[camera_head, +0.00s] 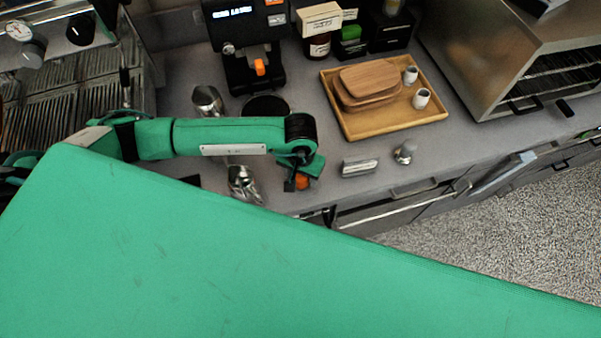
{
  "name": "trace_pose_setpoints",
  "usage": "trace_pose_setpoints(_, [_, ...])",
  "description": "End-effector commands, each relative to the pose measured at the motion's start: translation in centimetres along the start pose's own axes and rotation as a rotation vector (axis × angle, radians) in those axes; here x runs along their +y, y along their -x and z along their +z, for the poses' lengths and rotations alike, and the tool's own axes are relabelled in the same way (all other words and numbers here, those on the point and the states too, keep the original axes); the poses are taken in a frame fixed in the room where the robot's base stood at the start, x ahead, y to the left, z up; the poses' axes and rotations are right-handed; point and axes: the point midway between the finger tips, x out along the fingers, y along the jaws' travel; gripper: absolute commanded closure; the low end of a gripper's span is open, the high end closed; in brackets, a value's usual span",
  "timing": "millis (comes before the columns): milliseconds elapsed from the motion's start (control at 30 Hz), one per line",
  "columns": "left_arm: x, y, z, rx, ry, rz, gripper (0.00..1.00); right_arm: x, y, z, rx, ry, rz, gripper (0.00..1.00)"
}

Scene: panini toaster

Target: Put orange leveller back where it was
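A small orange piece (302,182), which looks like the leveller, shows at the front part of the grey counter. My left gripper (298,182) is right at it, pointing down, and its dark fingers cover part of it. The fingers are too small and too covered to tell whether they are closed on the orange piece, or whether it touches the counter. My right gripper is not in view.
Metal jugs (207,100) and (243,184) stand by my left arm. A black grinder (250,70) with an orange part is behind. A wooden tray (437,113) holds boards and cups. A small metal block (359,167) and a tamper-like piece (405,152) stand right of my gripper.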

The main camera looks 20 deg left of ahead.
Motion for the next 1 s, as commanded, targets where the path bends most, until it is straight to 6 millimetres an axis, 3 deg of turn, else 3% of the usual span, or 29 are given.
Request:
trace_pose_setpoints(400, [0.0, 0.6, 0.0, 0.000, 0.001, 0.000, 0.36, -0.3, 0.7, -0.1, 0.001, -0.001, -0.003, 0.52])
trace_pose_setpoints(467, [0.0, 0.8, -0.1, 0.004, -0.001, 0.002, 0.36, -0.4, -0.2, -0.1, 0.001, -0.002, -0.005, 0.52])
trace_pose_setpoints(800, [0.0, 7.6, -0.1, 0.007, -0.003, 0.001, 0.36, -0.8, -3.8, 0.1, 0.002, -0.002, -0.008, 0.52])
trace_pose_setpoints(1000, [0.0, 10.7, -0.1, 0.004, -0.001, 0.000, 0.36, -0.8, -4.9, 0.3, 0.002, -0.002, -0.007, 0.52])
